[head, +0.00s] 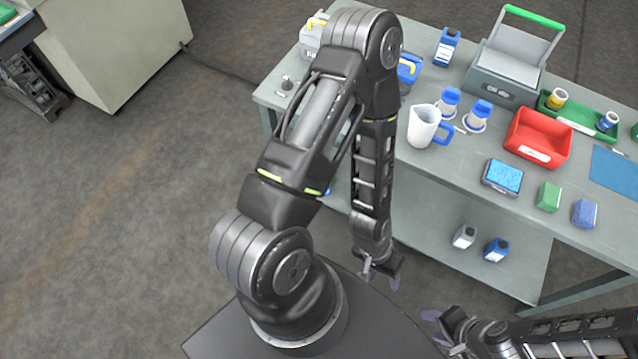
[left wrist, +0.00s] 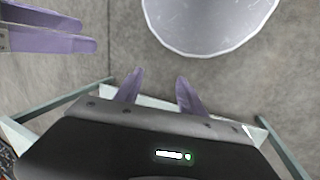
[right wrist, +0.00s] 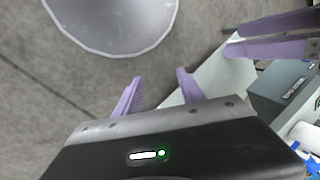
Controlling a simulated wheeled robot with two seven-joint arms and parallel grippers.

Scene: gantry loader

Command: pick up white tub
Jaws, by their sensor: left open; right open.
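I cannot pick out a white tub for certain in any view. The whitish items on the bench in the head view are a white jug (head: 422,127) with a blue handle and two small white-and-blue containers (head: 449,103) (head: 477,115) beside it. My left gripper (head: 380,279) is open and empty, in front of the bench; its purple fingers show in the left wrist view (left wrist: 157,88). My right gripper (head: 443,332) is open and empty at the bottom of the head view; its fingers show in the right wrist view (right wrist: 160,85). Both are apart from the bench items.
The grey bench (head: 440,175) also carries a red bin (head: 538,137), a grey box (head: 505,75) with a green-handled lid, and several small packs. Two bottles stand on its lower shelf (head: 480,265). Open floor (head: 110,220) lies left.

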